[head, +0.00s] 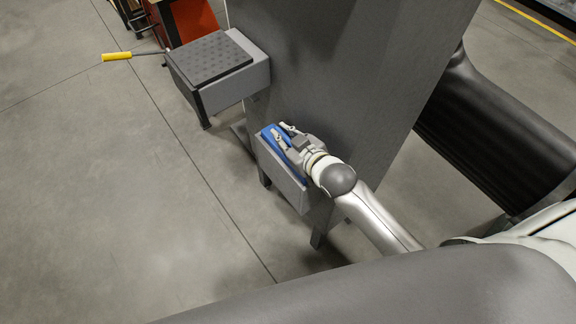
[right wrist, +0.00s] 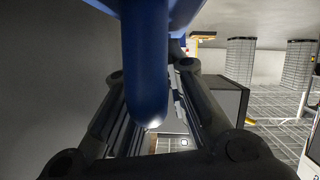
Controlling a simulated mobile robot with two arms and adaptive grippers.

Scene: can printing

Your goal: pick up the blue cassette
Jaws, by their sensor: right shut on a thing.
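The blue cassette (head: 269,138) is in the head view, at the grey holder (head: 280,174) on the side of the tall grey machine. My right gripper (head: 281,134) reaches in from the right and is shut on the cassette. In the right wrist view a rounded blue part of the cassette (right wrist: 146,65) lies between the dark fingers (right wrist: 150,110). The gripper and wrist cover part of the cassette in the head view. I cannot tell whether it touches the holder's bottom. My left gripper is not in view.
The tall grey machine (head: 345,60) stands right behind the holder. An orange cabinet (head: 195,18) stands beyond. The floor at the left is clear.

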